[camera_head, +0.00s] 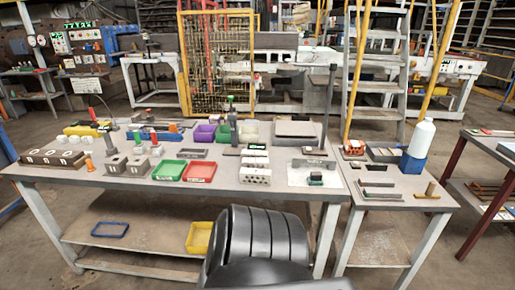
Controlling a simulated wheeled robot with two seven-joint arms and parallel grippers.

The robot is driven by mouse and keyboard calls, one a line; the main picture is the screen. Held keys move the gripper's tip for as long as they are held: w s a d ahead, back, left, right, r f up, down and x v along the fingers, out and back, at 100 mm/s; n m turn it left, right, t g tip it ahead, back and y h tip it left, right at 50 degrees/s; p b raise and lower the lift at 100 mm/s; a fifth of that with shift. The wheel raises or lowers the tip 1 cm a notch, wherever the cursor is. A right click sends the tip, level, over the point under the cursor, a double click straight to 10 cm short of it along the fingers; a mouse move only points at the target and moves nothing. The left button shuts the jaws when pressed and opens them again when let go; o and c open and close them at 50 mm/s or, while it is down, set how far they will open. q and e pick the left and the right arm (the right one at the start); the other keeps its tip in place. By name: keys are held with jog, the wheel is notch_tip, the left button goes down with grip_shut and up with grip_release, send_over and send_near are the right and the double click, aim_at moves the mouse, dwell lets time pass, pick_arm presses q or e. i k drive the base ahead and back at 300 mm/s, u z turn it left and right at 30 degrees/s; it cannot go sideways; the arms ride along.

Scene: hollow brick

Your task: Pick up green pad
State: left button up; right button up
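No plain green pad stands out clearly. A small dark block with green on it (316,178) lies on a pale sheet (297,180) near the front right of the main workbench; it is too small to tell what it is. A shallow green tray (169,170) sits near the bench's front edge, beside a red tray (200,172). A light block with holes (256,176) stands between the red tray and the pale sheet. Neither of my grippers is in view.
The crowded bench holds purple bins (204,133), grey blocks (137,166) and a brown strip with white round pieces (54,159). A side table (411,202) with a white bottle (421,138) stands at right. A yellow bin (199,238) is on the lower shelf.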

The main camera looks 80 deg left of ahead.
aim_at(315, 178)
jog(key=u, duration=1.5)
jog(key=k, duration=0.15)
jog(key=u, duration=1.25)
jog(key=i, duration=0.5)
jog(key=z, duration=0.05)
